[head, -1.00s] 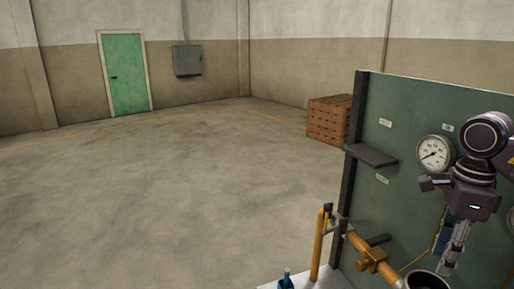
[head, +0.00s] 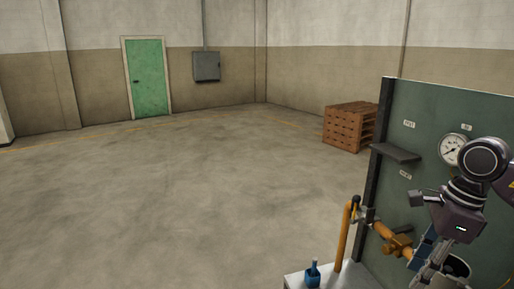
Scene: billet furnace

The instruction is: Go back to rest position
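My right gripper (head: 430,264) hangs from my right arm at the right edge of the head view. It is in front of the green panel (head: 483,118), pointing down beside a dark round cup-like opening (head: 457,265). Its fingers are small and partly cut off by the bottom of the picture, so I cannot tell whether they are apart. A blue part (head: 424,243) shows close to the fingers; I cannot tell whether it belongs to the gripper. My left gripper is not in view.
The green panel carries a gauge (head: 452,149), a small dark shelf (head: 396,152) and an orange pipe (head: 344,236). A blue item (head: 312,273) stands on a pale surface (head: 295,277). A wooden crate stack (head: 348,127) stands behind. The concrete floor to the left is clear, up to a green door (head: 147,77).

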